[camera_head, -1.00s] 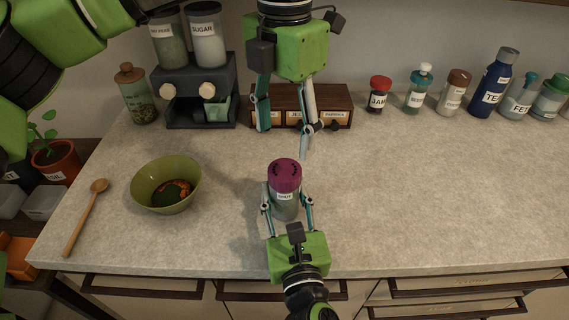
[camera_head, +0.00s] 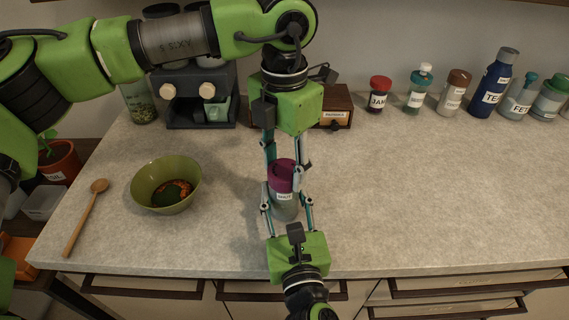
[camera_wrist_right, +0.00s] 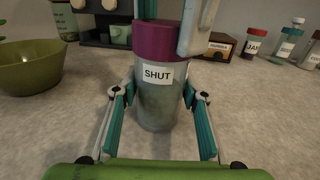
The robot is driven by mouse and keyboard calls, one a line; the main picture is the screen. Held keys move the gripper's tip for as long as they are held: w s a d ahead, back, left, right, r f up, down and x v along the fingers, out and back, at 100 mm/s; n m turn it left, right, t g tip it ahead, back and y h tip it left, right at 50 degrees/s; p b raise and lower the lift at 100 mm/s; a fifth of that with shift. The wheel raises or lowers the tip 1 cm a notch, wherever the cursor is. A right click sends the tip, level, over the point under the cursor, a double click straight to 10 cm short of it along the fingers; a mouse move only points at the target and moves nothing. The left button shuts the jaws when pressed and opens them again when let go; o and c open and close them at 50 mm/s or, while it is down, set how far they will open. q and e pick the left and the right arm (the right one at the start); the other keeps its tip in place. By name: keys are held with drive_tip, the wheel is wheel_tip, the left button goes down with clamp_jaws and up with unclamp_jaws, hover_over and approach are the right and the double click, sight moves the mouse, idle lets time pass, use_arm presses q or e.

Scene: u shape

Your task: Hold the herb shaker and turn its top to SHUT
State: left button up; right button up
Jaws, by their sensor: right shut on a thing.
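The herb shaker (camera_head: 285,207) stands upright on the counter, with a grey-green see-through body and a purple top (camera_head: 283,174). In the right wrist view, a white label reading SHUT (camera_wrist_right: 157,75) sits on the body (camera_wrist_right: 156,108) just below the purple top (camera_wrist_right: 158,42). My right gripper (camera_head: 286,210) is shut on the shaker's body from the front, one finger on each side. My left gripper (camera_head: 285,172) points down from above, its fingers apart on either side of the top. In the wrist view its right finger covers part of the top; contact is unclear.
A green bowl (camera_head: 143,184) with food in it and a wooden spoon (camera_head: 84,222) lie to the left. A dark dispenser (camera_head: 185,112) and a small drawer box (camera_head: 338,104) stand behind. Several jars and bottles line the back right. The counter's right side is clear.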

use_arm(q)
drive_tip(key=shift+m, duration=0.3)
drive_tip(key=m, duration=0.3)
drive_tip(key=shift+m, duration=0.3)
drive_tip(key=m, duration=0.4)
drive_tip(key=shift+m, duration=0.3)
drive_tip(key=m, duration=0.9)
drive_tip(key=shift+w, duration=0.1)
drive_tip(key=shift+a, duration=0.1)
drive_tip(key=o, duration=1.1)
